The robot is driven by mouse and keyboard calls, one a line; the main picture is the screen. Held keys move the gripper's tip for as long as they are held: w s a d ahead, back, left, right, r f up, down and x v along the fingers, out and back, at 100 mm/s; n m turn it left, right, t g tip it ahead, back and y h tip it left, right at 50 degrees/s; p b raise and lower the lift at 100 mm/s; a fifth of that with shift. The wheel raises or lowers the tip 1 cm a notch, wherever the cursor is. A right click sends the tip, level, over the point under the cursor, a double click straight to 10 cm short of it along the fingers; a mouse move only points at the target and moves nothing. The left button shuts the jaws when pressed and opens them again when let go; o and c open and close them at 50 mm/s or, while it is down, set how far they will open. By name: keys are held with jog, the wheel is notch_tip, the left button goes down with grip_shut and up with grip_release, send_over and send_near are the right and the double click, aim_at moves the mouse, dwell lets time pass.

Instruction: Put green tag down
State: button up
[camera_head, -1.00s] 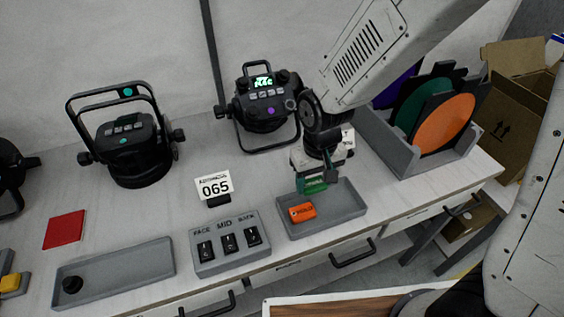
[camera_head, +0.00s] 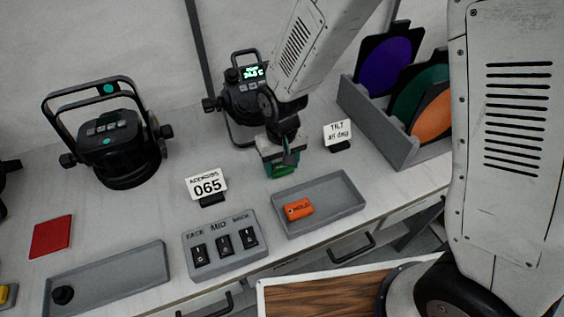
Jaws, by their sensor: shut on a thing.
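The green tag (camera_head: 279,171) is in my gripper (camera_head: 282,163), which is shut on it. It hangs over the light worktop, behind the left part of a grey tray (camera_head: 348,208) and in front of the right-hand par can (camera_head: 247,98). My gripper hides part of the tag. I cannot tell whether the tag touches the worktop. An orange tag (camera_head: 298,209) lies in the left part of the grey tray.
A tilt card (camera_head: 338,134) stands right of my gripper. A rack (camera_head: 372,125) holds coloured discs. Another par can (camera_head: 118,145) stands left.

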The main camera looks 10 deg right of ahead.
aim_at(282, 167)
jog(key=o, duration=1)
jog(key=shift+f, duration=0.1)
jog(key=shift+c, duration=0.2)
notch_tip(282, 167, up, 11)
jog(key=s+d+r+m, duration=0.1)
jog(key=s+d+r, duration=0.2)
jog(key=d+r, duration=0.5)
jog(key=s+d+r+m, duration=0.1)
jog(key=s+d+r, duration=0.2)
jog(key=s+d, duration=0.3)
jog(key=s+d+r+m+t, duration=0.1)
jog(key=s+d+r, duration=0.3)
jog(key=s, duration=0.6)
jog(key=d, duration=0.2)
jog(key=shift+s+d+r, duration=0.3)
jog(key=shift+d, duration=0.1)
